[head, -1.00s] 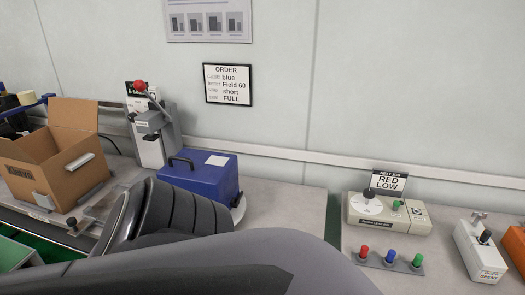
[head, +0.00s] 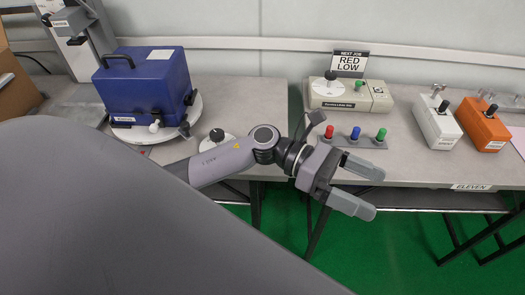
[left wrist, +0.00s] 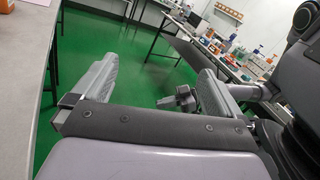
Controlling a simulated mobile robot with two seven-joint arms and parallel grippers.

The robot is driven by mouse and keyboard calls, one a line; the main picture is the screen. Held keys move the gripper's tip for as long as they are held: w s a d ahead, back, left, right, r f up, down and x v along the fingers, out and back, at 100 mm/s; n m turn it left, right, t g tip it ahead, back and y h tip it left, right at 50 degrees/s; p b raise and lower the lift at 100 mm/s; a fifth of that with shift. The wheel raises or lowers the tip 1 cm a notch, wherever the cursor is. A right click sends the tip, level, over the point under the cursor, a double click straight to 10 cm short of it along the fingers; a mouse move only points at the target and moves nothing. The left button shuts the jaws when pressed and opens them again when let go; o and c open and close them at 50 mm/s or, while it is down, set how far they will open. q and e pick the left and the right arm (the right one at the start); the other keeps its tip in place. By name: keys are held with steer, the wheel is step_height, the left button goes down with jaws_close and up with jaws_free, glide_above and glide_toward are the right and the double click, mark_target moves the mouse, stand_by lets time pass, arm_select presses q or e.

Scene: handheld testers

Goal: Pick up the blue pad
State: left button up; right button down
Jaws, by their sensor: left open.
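The blue pad (head: 355,133) appears to be the small blue-topped piece in the head view. It stands upright in a grey strip (head: 343,142), between a red-topped piece (head: 329,132) and a green-topped piece (head: 381,135). My left gripper (head: 377,192) is open and empty, in front of the strip near the table's front edge, its fingers pointing right. It is apart from the blue piece. The left wrist view shows the open fingers (left wrist: 156,70) with nothing held between them. The blue piece cannot be made out there. My right gripper is not in view.
White (head: 436,122) and orange (head: 481,125) testers stand to the right. A blue case (head: 145,84) is at the left. Green floor (head: 400,235) lies open in front.

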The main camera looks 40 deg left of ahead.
arm_select(q)
steer(key=w+a+f+m+y+b, duration=0.1)
steer(key=w+a+m+y, duration=0.1)
steer(key=a+m+y, duration=0.3)
steer(key=w+a+f+m+y+b, duration=0.1)
steer(key=w+a+m+y, duration=0.2)
steer(key=a, duration=0.8)
steer(key=w+a+f+m+g+y+b, duration=0.1)
steer(key=w+a+f+m+y, duration=0.1)
steer(key=a+m+y, duration=0.5)
steer(key=shift+w+a+y+b, duration=0.15)
steer(key=shift+w+a+y, duration=0.1)
steer(key=shift+a+y, duration=0.4)
steer(key=shift+w+a+y+b, duration=0.2)
steer(key=shift+a+y, duration=0.25)
steer(key=shift+y, duration=0.4)
steer(key=shift+a+f+m, duration=0.1)
steer(key=shift+f+m, duration=0.15)
steer(key=shift+m, duration=0.05)
steer(key=f, duration=0.3)
steer(key=s+f, duration=0.1)
steer(key=f, duration=0.1)
steer(key=shift+w+f, duration=0.1)
steer(key=shift+f, duration=0.55)
steer(key=c, duration=1.1)
